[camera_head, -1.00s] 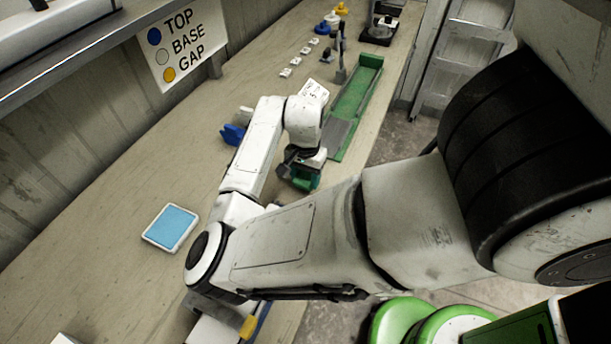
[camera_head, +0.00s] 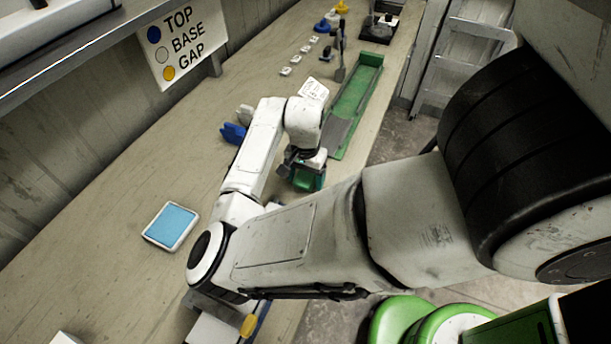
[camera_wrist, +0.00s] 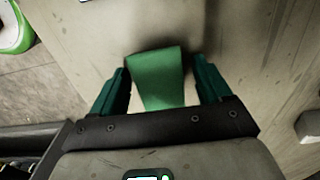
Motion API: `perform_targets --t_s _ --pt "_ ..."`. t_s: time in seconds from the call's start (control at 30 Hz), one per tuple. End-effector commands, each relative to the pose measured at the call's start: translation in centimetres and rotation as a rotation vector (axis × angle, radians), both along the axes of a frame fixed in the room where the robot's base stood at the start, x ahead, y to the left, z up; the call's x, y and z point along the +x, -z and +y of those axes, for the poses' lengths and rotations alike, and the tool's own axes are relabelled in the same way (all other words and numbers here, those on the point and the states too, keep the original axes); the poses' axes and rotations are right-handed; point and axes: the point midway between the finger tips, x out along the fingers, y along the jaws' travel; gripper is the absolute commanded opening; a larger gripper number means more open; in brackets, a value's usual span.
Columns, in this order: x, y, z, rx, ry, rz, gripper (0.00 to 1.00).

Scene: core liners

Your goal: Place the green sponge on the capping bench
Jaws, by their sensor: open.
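The green sponge (camera_wrist: 158,78) shows in the wrist view between the two dark green fingers of my gripper (camera_wrist: 160,88), with a gap on each side. My gripper is open. Below the sponge is the pale capping bench (camera_wrist: 90,40); I cannot tell whether the sponge touches it. In the head view my gripper (camera_head: 306,174) is low over the right part of the bench (camera_head: 130,170), near its front edge. Green shows at the gripper there, but sponge and fingers are hard to tell apart.
A green tray (camera_head: 358,95) lies beyond my gripper along the front edge. Blue (camera_head: 232,133) and white pieces stand left of my arm. A blue-topped pad (camera_head: 171,226) lies nearer, with clear bench around it. A TOP/BASE/GAP sign (camera_head: 182,42) hangs at the back.

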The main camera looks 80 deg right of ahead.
Motion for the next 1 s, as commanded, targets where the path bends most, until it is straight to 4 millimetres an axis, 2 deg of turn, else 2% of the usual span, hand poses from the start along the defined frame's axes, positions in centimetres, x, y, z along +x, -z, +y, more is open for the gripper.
perform_targets --t_s 0.17,0.5,0.63,0.8,1.0 --pt "0.0 -1.6 -0.1 -0.002 0.001 -0.001 0.78" --pt "0.0 -8.4 -0.1 -0.004 0.003 -0.002 0.78" --pt "0.0 -10.5 -0.1 -0.001 0.001 -0.002 0.78" --pt "0.0 -11.9 0.0 0.0 0.002 -0.001 0.78" --pt "0.0 -12.3 0.0 0.0 0.0 0.0 0.78"
